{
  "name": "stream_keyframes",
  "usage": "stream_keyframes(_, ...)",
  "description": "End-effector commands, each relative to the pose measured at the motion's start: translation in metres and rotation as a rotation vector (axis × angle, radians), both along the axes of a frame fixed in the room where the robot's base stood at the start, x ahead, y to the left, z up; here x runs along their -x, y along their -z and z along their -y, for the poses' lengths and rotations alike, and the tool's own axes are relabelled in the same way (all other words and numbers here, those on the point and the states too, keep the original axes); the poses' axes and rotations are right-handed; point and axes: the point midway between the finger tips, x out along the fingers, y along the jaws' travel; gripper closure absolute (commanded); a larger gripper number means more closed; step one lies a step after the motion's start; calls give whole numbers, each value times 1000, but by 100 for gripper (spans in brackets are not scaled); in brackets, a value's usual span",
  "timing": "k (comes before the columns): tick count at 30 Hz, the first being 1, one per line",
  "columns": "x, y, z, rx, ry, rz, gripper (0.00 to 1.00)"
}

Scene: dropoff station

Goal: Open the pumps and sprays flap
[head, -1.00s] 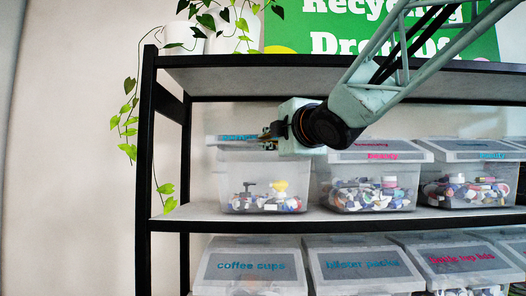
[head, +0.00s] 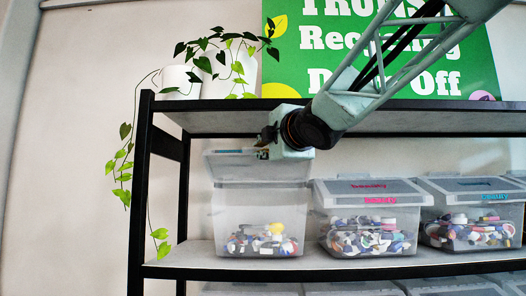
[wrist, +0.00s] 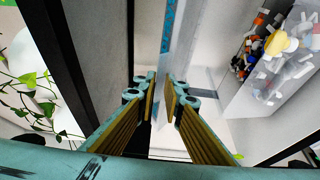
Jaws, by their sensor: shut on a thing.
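The pumps and sprays bin (head: 229,212) is the clear box at the left end of the middle shelf. Mixed small pieces and a yellow one lie inside it. Its flap (head: 228,168) is swung up and stands steeply above the bin. My gripper (head: 266,143) is at the flap's upper edge, shut on it. In the wrist view the flap (wrist: 181,42) is seen nearly edge-on, with blue lettering along it, between the fingers of my gripper (wrist: 160,84). The bin's contents show at its upper right. The lettering is too oblique to read.
Two clear bins with lowered lids, the nearer one labelled beauty (head: 370,220), stand to the right. The upper shelf (head: 400,118) is just above my gripper. A black post (head: 140,190) and trailing plant (head: 122,165) are at left.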

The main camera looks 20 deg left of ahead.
Motion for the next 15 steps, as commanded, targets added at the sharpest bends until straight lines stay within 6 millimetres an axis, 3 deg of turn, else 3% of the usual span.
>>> stream_keyframes(9, -5, -16, -6, 0, -1, 1, 100)
stream_keyframes(13, -5, -14, -6, 1, 0, 1, 91)
stream_keyframes(15, -5, -14, -6, 1, 0, 1, 91)
